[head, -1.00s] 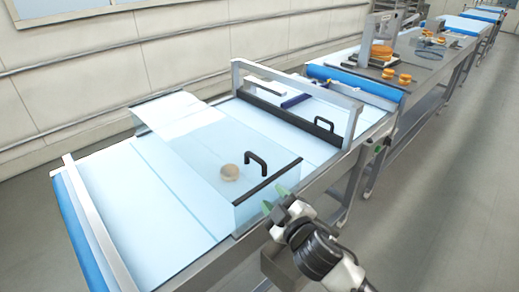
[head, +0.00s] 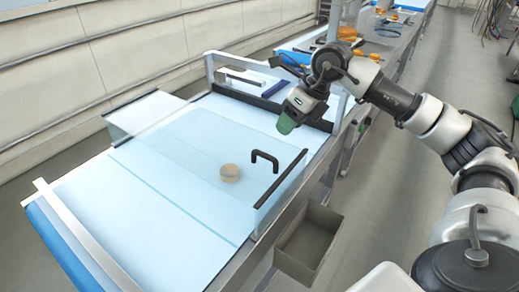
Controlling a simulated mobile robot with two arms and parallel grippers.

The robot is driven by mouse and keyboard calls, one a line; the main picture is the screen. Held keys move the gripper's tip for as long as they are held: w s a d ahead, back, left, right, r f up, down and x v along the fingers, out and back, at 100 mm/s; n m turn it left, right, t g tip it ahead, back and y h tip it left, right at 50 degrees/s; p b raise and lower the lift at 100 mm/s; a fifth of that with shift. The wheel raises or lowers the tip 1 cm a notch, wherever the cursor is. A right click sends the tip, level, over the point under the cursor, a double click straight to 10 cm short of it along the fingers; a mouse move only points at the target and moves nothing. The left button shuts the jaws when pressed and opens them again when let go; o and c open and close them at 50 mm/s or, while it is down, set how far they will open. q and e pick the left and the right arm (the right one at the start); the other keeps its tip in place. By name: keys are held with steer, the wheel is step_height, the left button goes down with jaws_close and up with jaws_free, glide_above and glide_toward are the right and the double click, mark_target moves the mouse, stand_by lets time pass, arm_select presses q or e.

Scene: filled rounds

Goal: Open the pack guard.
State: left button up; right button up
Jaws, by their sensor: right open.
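A clear guard (head: 190,150) with a black handle (head: 264,160) and a dark front edge lies over the blue-white belt. It looks closed. A round tan item (head: 230,173) shows through it. My right gripper (head: 287,124) has green fingertips and points down beyond the handle, near the metal frame. I cannot tell which of the guards along the line is the pack guard. My left gripper is not in view.
A metal frame (head: 213,72) with a dark bar crosses the belt behind the guard. An open grey bin (head: 309,240) hangs or stands beside the line's front edge. More belts with orange items stretch away behind. The floor at right is clear.

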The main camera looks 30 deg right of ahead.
mark_target(268, 155)
steer(key=p+x, duration=0.2)
steer(key=x, duration=0.7)
steer(key=shift+a+f+p, duration=0.2)
steer(key=shift+p, duration=0.1)
steer(key=shift+w+a+f, duration=0.1)
steer(key=shift+w+f, duration=0.05)
steer(key=shift+f, duration=0.3)
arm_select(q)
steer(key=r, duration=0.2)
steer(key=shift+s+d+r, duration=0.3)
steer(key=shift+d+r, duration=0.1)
arm_select(e)
jaws_close()
